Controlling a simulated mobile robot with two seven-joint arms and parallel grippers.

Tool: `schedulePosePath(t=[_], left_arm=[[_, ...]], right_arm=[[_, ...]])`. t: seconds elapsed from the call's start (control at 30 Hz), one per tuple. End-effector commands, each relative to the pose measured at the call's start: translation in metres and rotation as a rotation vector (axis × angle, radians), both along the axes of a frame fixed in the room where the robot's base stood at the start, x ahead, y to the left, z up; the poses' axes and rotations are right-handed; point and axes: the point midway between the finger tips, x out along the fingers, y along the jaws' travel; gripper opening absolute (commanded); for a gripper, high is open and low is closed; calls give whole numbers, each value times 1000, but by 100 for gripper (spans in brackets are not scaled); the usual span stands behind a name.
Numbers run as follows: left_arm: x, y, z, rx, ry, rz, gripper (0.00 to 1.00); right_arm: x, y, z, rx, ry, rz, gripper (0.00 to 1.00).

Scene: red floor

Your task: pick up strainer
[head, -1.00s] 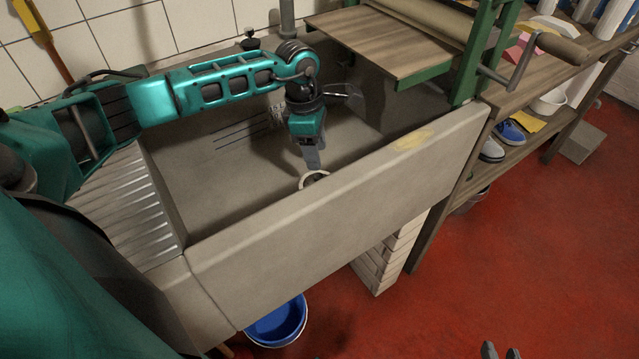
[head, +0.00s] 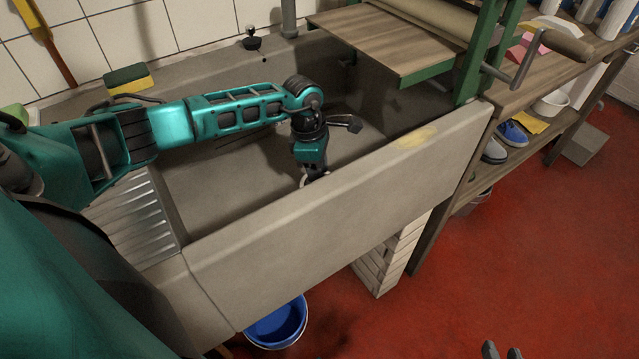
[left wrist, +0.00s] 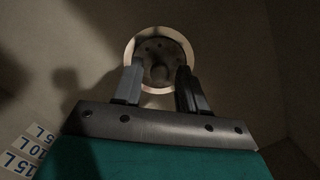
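The strainer (left wrist: 160,49) is a round, dark metal disc with small holes and a central knob, inside a pale ring in the left wrist view. In the head view only a bit of the pale ring (head: 303,182) shows, low in the sink behind its front wall. My left gripper (left wrist: 159,68) is over it, fingers apart on either side of the knob. No contact with the knob is visible. In the head view the left fingertips are mostly hidden by the front wall. My right gripper (head: 501,352) is at the bottom edge, its two fingertips apart and empty.
The stone sink (head: 340,210) has a high front wall close to my left gripper. A wooden board on a green-framed press (head: 400,45) overhangs its right end. A sponge (head: 129,79) and a black-knobbed item (head: 252,40) sit on the back ledge. A blue bucket (head: 277,322) stands below.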

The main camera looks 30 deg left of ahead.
Motion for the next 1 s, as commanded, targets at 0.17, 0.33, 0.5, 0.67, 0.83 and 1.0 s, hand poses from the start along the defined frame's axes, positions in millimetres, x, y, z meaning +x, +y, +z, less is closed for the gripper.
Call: schedulePosePath(t=[0.17,0.33,0.5,0.67,0.83,1.0], left_arm=[[0,0,0,0,0,0,24],[0,0,0,0,0,0,8],[0,0,0,0,0,0,0],[0,0,1,0,-1,0,0],[1,0,11,0,-3,1,0],[1,1,44,1,-5,0,0]], right_arm=[[0,0,0,1,-2,0,33],[0,0,0,0,-2,0,33],[0,0,-1,-1,-1,1,33],[0,0,-1,-1,0,0,33],[0,-1,1,-2,-1,0,33],[0,-2,5,-5,-4,-2,33]])
